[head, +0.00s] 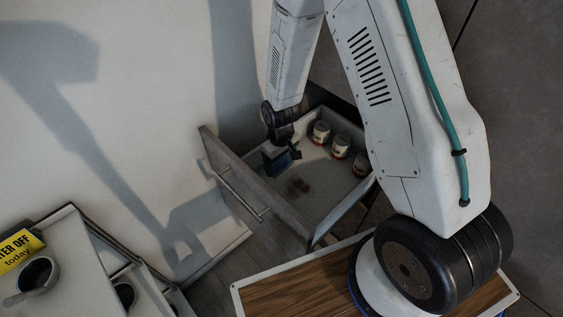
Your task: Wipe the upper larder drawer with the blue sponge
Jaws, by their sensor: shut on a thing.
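The upper larder drawer (332,190) is pulled open in the middle of the head view, with its grey front (244,187) and bar handle (243,194) facing left. Whether the sponge touches the drawer floor cannot be told. The jaws are small and dark here.
Several labelled cans (340,147) stand along the drawer's back right side. At lower left is a counter with a yellow sign (17,248) and a grey pot (37,275). My arm covers the drawer's right end.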

